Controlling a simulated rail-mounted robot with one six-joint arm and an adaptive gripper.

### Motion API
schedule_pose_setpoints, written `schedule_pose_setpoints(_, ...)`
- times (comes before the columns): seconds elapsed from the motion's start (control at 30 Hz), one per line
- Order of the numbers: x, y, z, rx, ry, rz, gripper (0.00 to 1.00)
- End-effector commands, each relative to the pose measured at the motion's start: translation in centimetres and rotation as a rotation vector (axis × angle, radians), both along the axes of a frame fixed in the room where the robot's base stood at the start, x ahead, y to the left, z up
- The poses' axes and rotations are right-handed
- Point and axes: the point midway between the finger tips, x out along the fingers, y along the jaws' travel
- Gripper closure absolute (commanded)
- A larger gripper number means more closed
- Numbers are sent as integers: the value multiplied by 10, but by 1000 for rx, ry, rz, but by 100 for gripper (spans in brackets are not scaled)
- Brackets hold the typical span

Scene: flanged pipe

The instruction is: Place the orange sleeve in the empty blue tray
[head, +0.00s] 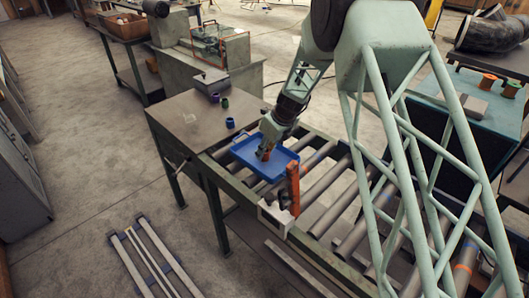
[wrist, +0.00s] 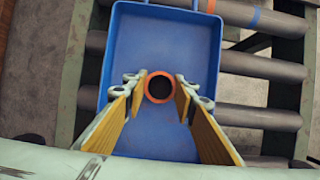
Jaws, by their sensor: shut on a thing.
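The blue tray (head: 240,152) lies on the roller conveyor, and its floor and walls fill the middle of the wrist view (wrist: 125,40). The orange sleeve (head: 264,155) is over the tray. In the wrist view it shows end-on as an orange ring (wrist: 160,74) with a dark bore. My gripper (head: 268,148) is shut on the sleeve, with one finger on each side of it in the wrist view (wrist: 160,88). Nothing else shows inside the visible part of the tray. I cannot tell whether the sleeve touches the tray floor.
An orange upright piece (head: 292,186) stands on the conveyor's near edge beside the tray. A metal table (head: 185,120) at the left carries blue and green sleeves (head: 230,123). Bare rollers (head: 350,200) run to the right. A teal bench (head: 440,92) with more sleeves stands at the right.

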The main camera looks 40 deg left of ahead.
Motion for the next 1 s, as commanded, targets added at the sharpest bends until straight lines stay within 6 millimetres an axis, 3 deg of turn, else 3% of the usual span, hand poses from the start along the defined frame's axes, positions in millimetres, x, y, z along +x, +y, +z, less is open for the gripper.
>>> schedule_pose_setpoints(0.33,0,0,-2,1,0,0,88)
schedule_pose_setpoints(0.37,0,0,-2,0,0,0,74)
schedule_pose_setpoints(0.5,0,0,-2,0,0,0,61)
schedule_pose_setpoints(1.0,0,-1,3,1,0,0,61)
